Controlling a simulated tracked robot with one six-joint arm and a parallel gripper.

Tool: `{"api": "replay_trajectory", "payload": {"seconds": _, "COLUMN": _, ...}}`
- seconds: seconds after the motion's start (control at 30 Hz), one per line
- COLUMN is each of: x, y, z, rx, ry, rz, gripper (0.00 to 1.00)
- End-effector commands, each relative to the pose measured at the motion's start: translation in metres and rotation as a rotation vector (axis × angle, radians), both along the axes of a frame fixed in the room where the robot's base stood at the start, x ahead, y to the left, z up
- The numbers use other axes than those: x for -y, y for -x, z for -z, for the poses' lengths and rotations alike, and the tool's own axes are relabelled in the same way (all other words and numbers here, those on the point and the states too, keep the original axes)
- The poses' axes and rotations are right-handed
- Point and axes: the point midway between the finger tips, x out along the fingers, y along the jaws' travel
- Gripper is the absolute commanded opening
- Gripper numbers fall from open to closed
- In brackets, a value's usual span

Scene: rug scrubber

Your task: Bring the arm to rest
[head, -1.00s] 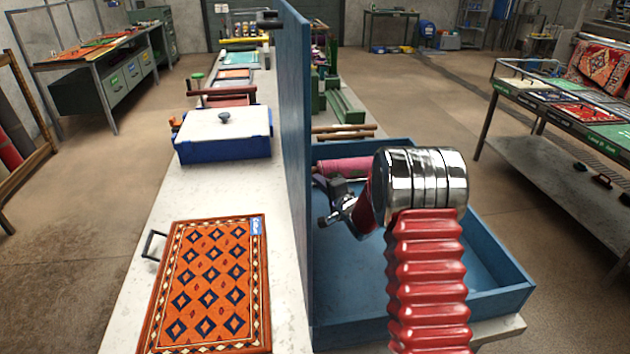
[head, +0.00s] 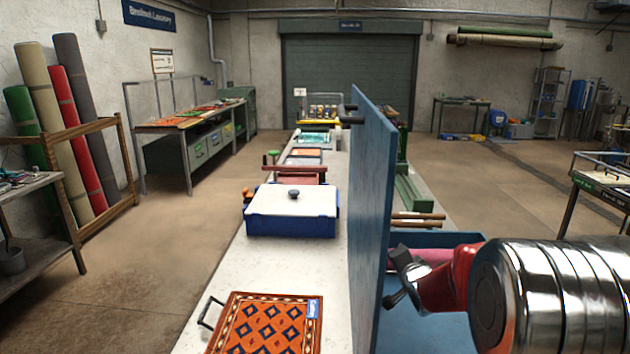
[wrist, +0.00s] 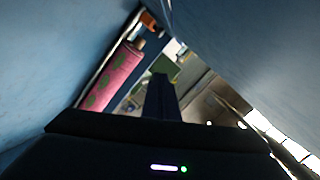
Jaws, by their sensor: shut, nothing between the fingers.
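My arm, with its red wrist and shiny metal joint, fills the lower right of the head view. My gripper (head: 403,280) is at its left end, close to the right face of the tall blue panel (head: 371,215). It is above the blue tray (head: 440,240) and holds nothing. In the wrist view the dark fingers (wrist: 160,92) are together and point forward between blue walls. A pink roll (wrist: 112,75) lies to their left, apart from them. It is partly hidden behind my arm in the head view (head: 428,256).
Left of the panel, the white bench holds an orange patterned rug (head: 268,325) and a blue box with a white lid (head: 291,212). Wooden bars (head: 418,217) lie behind the tray. A rack of rolled rugs (head: 85,130) stands at far left. The floor left of the bench is clear.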

Motion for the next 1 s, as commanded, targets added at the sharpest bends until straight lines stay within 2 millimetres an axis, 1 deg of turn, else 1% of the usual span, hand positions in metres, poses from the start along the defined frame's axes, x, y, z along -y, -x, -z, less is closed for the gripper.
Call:
{"api": "replay_trajectory", "payload": {"seconds": 0.03, "x": -0.001, "y": 0.008, "z": -0.01, "rx": -0.011, "ry": 0.032, "rz": 0.002, "gripper": 0.0}}
{"api": "replay_trajectory", "payload": {"seconds": 0.1, "x": 0.0, "y": 0.02, "z": -0.019, "rx": -0.035, "ry": 0.08, "rz": 0.006, "gripper": 0.0}}
{"api": "replay_trajectory", "payload": {"seconds": 0.27, "x": 0.0, "y": 0.05, "z": -0.036, "rx": -0.096, "ry": 0.184, "rz": 0.006, "gripper": 0.0}}
{"api": "replay_trajectory", "payload": {"seconds": 0.4, "x": -0.001, "y": 0.079, "z": -0.05, "rx": -0.152, "ry": 0.27, "rz": -0.002, "gripper": 0.0}}
{"api": "replay_trajectory", "payload": {"seconds": 0.57, "x": -0.004, "y": 0.116, "z": -0.061, "rx": -0.22, "ry": 0.36, "rz": -0.023, "gripper": 0.0}}
{"api": "replay_trajectory", "payload": {"seconds": 0.7, "x": -0.007, "y": 0.15, "z": -0.069, "rx": -0.281, "ry": 0.433, "rz": -0.053, "gripper": 0.0}}
{"api": "replay_trajectory", "payload": {"seconds": 0.87, "x": -0.012, "y": 0.192, "z": -0.074, "rx": -0.349, "ry": 0.509, "rz": -0.099, "gripper": 0.0}}
{"api": "replay_trajectory", "payload": {"seconds": 1.0, "x": -0.017, "y": 0.23, "z": -0.076, "rx": -0.409, "ry": 0.571, "rz": -0.149, "gripper": 0.0}}
